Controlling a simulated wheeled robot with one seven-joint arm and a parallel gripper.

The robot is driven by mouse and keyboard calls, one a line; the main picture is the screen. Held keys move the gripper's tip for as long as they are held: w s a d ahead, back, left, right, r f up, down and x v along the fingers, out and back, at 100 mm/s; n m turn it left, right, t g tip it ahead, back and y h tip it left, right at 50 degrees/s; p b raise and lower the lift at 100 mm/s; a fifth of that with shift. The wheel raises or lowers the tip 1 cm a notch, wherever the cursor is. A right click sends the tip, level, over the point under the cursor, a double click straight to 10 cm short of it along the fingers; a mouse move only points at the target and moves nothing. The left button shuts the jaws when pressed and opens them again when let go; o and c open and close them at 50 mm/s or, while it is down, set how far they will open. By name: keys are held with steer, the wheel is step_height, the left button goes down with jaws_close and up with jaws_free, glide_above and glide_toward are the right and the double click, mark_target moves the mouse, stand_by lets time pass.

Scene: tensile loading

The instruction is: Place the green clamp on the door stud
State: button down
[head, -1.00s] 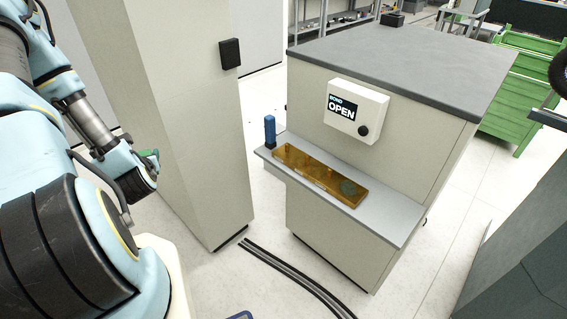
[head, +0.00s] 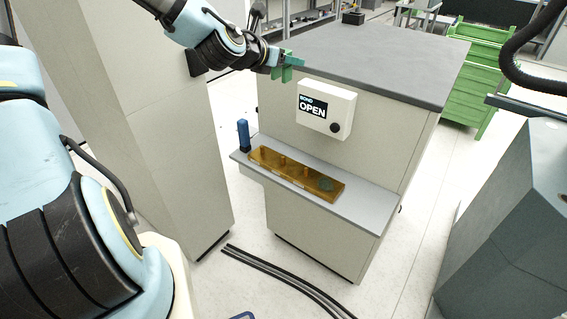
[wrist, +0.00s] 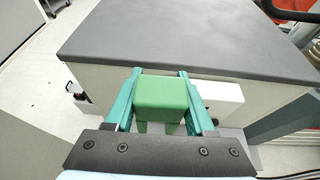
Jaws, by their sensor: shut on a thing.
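My gripper (head: 289,62) is shut on the green clamp (head: 287,74) and holds it up in the air, in front of the grey-topped cabinet's upper left edge in the head view. In the wrist view the green clamp (wrist: 162,97) sits between the two teal fingers of my gripper (wrist: 160,90), with two legs showing below its block. I cannot make out a door stud in either view.
The cabinet (head: 345,60) has a white box reading OPEN (head: 326,106) on its front. Below it a shelf (head: 365,200) bears an amber tray (head: 335,197) and a blue upright object (head: 243,135). A beige column (head: 150,130) stands left. Floor cables (head: 285,278) lie in front.

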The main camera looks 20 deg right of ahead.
steer(key=f+p, duration=0.1)
steer(key=f, duration=0.8)
steer(key=f+p, duration=0.2)
steer(key=f, duration=0.7)
steer(key=f+p, duration=0.1)
steer(key=f, duration=0.8)
steer(key=shift+s+d+f, duration=0.1)
steer(key=shift+s+d, duration=0.1)
steer(key=shift+s, duration=0.05)
steer(key=shift+f, duration=0.2)
steer(key=shift+f, duration=0.1)
steer(key=shift+f, duration=0.15)
steer(key=shift+c, duration=1.3)
jaws_free()
